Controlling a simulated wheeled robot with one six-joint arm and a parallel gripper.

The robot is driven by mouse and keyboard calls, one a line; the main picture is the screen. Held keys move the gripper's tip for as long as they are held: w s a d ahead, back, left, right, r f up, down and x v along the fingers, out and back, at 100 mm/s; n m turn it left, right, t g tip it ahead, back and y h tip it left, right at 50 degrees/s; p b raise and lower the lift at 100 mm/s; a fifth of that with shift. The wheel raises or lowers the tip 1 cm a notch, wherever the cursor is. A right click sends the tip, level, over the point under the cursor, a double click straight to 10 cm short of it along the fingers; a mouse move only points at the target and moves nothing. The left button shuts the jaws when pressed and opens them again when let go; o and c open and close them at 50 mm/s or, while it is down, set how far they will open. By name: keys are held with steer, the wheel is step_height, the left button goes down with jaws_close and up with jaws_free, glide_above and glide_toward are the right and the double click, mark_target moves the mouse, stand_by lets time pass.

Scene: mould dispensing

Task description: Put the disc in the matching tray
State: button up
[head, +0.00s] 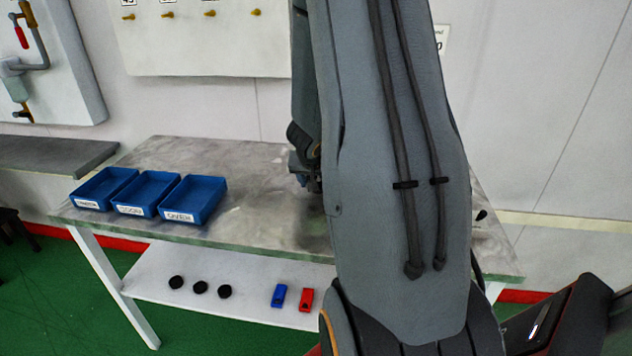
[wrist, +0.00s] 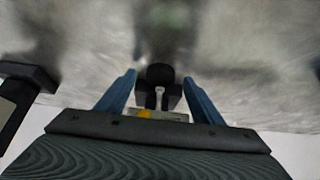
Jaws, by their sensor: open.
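Three blue trays stand side by side on the left of the table in the head view: the left tray (head: 104,188), the middle tray (head: 147,193) labelled GOOD and the right tray (head: 193,199) labelled OVER. The left label is too small to read surely. My gripper (wrist: 159,77) is open, its two blue fingers apart in the wrist view. A dark rounded thing (wrist: 160,73) shows between and beyond the fingertips; I cannot tell whether it is the disc. My arm hides most of the gripper and the table's middle in the head view.
Three black round pieces (head: 200,287), a blue item (head: 279,295) and a red item (head: 306,299) lie on the lower shelf (head: 150,287). The grey table (head: 245,190) is bare right of the trays. A dark object (wrist: 28,80) stands at left in the wrist view.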

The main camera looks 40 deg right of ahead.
steer(key=shift+w+d+f, duration=0.1)
steer(key=shift+d+f, duration=0.05)
steer(key=shift+f, duration=0.15)
